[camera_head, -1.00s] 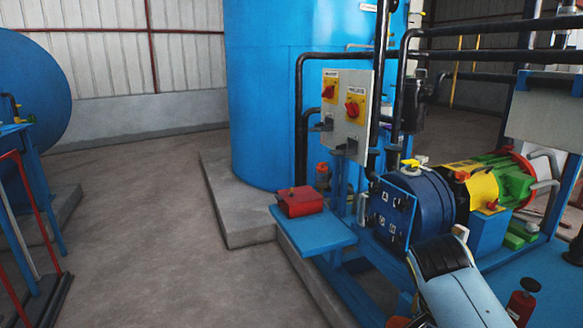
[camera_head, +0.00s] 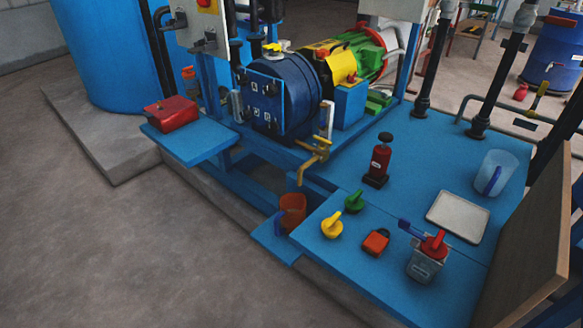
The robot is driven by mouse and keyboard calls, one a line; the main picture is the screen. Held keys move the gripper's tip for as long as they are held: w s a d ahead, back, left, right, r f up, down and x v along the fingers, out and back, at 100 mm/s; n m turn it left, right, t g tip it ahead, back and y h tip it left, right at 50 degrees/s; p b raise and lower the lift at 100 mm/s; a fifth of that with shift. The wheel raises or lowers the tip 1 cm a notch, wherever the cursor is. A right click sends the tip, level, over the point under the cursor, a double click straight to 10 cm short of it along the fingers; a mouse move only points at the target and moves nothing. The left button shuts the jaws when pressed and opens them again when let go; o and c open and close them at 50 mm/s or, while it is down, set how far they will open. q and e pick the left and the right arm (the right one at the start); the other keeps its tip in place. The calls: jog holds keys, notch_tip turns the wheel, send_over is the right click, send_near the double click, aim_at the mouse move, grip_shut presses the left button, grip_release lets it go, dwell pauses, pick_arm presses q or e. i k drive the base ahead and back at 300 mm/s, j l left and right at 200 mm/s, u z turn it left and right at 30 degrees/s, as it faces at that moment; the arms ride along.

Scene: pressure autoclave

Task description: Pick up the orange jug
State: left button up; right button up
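The orange jug (camera_head: 293,210) stands on a low blue shelf at the front edge of the skid, under a brass tap (camera_head: 313,155). It looks upright, and its lower part is partly hidden by the blue table edge. Neither of my grippers is in view, so their states do not show.
The floor at left is clear.

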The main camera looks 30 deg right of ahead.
aim_at(293, 205)
jog(key=i+z, duration=0.15)
jog(key=z, duration=0.25)
jog(key=i+z, duration=0.15)
jog(key=z, duration=0.25)
jog(key=i+j+z, duration=0.1)
jog(key=z, duration=0.3)
jog(key=i+j+z, duration=0.1)
jog(key=z, duration=0.3)
jog(key=i+j, duration=0.35)
